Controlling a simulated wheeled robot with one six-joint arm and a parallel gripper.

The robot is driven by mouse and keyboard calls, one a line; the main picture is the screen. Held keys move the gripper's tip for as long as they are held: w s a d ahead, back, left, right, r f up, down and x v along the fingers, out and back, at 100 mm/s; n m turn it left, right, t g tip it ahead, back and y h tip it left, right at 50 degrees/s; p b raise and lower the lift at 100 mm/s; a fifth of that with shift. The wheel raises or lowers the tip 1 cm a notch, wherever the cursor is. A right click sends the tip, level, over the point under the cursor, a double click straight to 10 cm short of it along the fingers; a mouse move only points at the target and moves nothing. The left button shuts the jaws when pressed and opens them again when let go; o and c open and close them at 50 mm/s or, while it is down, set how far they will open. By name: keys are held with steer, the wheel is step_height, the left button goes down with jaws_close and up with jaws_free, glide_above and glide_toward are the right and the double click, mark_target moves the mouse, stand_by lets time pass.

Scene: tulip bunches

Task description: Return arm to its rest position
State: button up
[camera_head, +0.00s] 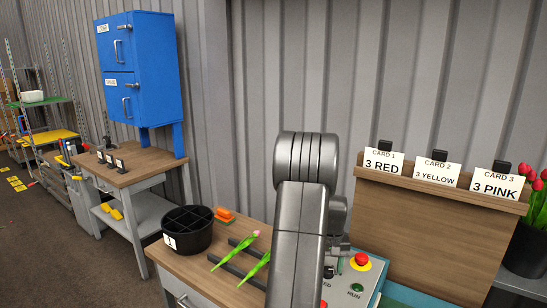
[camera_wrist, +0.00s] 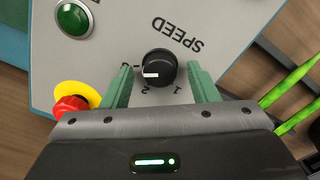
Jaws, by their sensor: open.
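My arm (camera_head: 303,215) stands bent in the middle of the head view and hides most of my gripper there. In the wrist view my gripper (camera_wrist: 162,85) is open, with its green fingers on either side of a black speed knob (camera_wrist: 160,67). There is a gap between the knob and each finger. The knob's white mark is on its left side in that view. The knob sits on a grey control panel (camera_wrist: 215,65) marked SPEED, with a green button (camera_wrist: 74,18) and a red stop button (camera_wrist: 72,107) on a yellow ring.
Green-stemmed tulips (camera_head: 237,248) lie on dark bars on the wooden table, left of my arm. A black divided bucket (camera_head: 187,238) stands beside them. A wooden board (camera_head: 430,225) with three cards rises at the right. A blue cabinet (camera_head: 140,70) stands back left.

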steer(key=n+p, duration=0.1)
steer(key=n, duration=0.3)
steer(key=shift+r+n, duration=0.1)
steer(key=shift+n, duration=0.3)
steer(key=shift+n+p, duration=0.9)
steer(key=shift+n, duration=1.2)
steer(key=shift+a, duration=0.15)
